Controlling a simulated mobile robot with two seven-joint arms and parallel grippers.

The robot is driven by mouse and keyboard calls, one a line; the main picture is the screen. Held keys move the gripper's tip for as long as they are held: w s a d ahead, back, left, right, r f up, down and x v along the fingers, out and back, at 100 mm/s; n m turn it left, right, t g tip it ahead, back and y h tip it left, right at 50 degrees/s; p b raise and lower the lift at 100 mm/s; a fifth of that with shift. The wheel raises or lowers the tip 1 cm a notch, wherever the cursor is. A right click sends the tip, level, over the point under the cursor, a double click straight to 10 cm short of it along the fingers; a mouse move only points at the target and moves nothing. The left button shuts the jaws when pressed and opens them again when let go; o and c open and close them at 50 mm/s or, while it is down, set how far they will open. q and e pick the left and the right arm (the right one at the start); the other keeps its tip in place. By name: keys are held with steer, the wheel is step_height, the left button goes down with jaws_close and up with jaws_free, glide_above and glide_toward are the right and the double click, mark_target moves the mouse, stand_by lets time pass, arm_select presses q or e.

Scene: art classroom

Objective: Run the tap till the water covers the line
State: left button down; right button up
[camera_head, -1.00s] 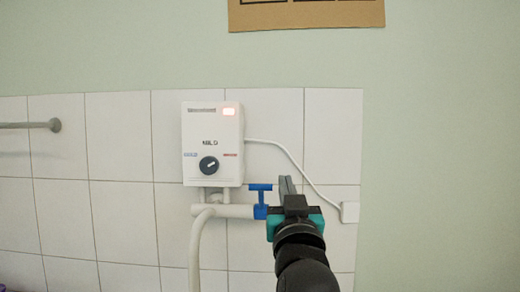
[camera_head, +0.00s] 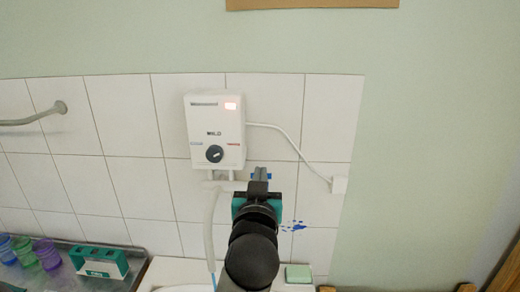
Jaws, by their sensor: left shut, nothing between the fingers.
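A white wall heater (camera_head: 215,130) with a lit red lamp and a black dial (camera_head: 214,153) hangs on the tiles. Below it is a white pipe with a tap whose blue handle (camera_head: 267,176) is mostly hidden behind my left gripper (camera_head: 259,175). My left gripper is shut and empty, in front of the handle; I cannot tell whether it touches it. A white spout hose (camera_head: 209,225) curves down from the pipe, with a thin blue streak (camera_head: 213,280) below its end that looks like water. The line and water level are not visible. My right gripper is out of view.
A white basin edge (camera_head: 165,271) is at the bottom, with a green block (camera_head: 298,273) at right. Coloured cups (camera_head: 47,254) and a green holder (camera_head: 98,262) stand on a grey surface at left. A cable (camera_head: 290,142) runs to a wall socket (camera_head: 339,185). Blue splashes (camera_head: 295,227) mark the tiles.

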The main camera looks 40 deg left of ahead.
arm_select(q)
steer(key=p+x, duration=0.2)
steer(key=x, duration=0.7)
steer(key=shift+a+r, duration=0.15)
steer(key=shift+w+a+f+p, duration=0.1)
steer(key=shift+f+p, duration=0.2)
steer(key=shift+s+d+f, duration=0.3)
steer(key=shift+s+f, duration=0.2)
steer(key=shift+f, duration=0.15)
steer(key=shift+s+d+f, duration=0.35)
steer(key=shift+s+f, duration=0.15)
steer(key=shift+f, duration=0.15)
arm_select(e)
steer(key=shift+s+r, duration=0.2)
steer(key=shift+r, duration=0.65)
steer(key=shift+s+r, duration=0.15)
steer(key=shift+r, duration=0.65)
